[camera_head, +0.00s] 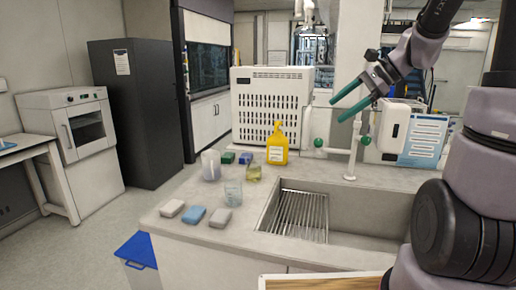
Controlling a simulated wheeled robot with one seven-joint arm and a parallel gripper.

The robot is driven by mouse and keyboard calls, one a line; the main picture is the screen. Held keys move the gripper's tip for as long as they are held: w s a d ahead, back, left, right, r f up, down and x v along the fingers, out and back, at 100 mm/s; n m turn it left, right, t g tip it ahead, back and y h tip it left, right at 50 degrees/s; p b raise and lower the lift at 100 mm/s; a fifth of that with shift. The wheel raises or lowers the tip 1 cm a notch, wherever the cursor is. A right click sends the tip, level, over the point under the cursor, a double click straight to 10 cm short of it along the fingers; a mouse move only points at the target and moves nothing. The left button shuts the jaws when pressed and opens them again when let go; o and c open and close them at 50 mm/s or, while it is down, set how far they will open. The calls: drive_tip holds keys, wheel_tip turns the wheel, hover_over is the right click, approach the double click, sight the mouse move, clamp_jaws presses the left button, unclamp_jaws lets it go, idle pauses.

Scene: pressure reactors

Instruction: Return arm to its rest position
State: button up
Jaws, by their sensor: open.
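My gripper (341,109) is in the upper right of the head view. Its two green fingers are apart, with nothing between them. It is raised above the bench and points to the left, in front of the white wall equipment behind the sink. My grey and black arm runs from it to the right edge of the picture and down along that side.
A sink (300,213) with a metal rack and a white tap (352,150) lie below my gripper. A yellow bottle (278,145), beakers, sponges (194,214) and small boxes stand on the bench left of it. Floor at left is clear.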

drive_tip(key=s+r+n+t+h, duration=0.1)
drive_tip(key=s+r+n+h, duration=0.1)
drive_tip(key=s+n, duration=0.3)
drive_tip(key=s+d+r+n+t+h, duration=0.1)
drive_tip(key=s+r+n+t+h, duration=0.1)
drive_tip(key=s+n, duration=0.4)
drive_tip(key=s+r+h, duration=0.1)
drive_tip(key=s+h, duration=0.1)
drive_tip(key=s, duration=0.3)
drive_tip(key=shift+s+d+r+h, duration=0.15)
drive_tip(key=shift+d+h, duration=0.1)
drive_tip(key=shift+h, duration=0.05)
